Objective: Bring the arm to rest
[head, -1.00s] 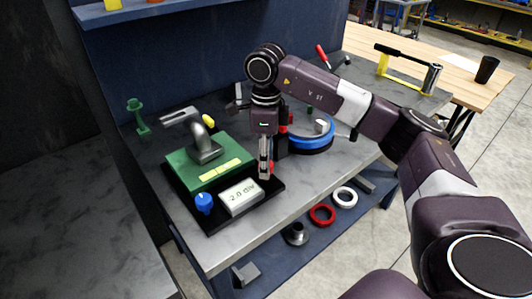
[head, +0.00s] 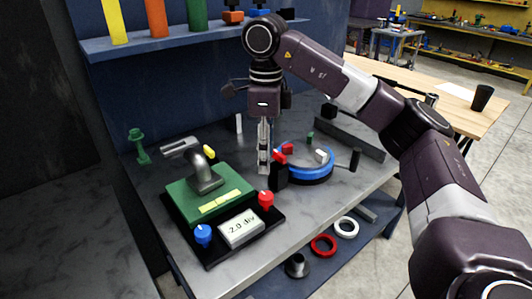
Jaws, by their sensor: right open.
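My right gripper (head: 264,165) hangs straight down over the grey bench, open and with nothing seen between its fingers. It is behind the green positioner and left of the blue round turntable. My right arm comes in from the right. The green positioner (head: 178,197) stands on a black base with a bent grey handle (head: 201,165) on top. Its display (head: 241,229) reads "-2.0 div", between a blue knob (head: 203,234) and a red knob (head: 266,200). My left gripper is not in view.
The blue turntable (head: 308,176) carries small red and white blocks. A grey rail (head: 350,138) lies behind it. A green stand (head: 138,148) is at the back left. A shelf (head: 140,44) with coloured cylinders overhangs the back. Red (head: 323,245) and white rings lie on the lower shelf.

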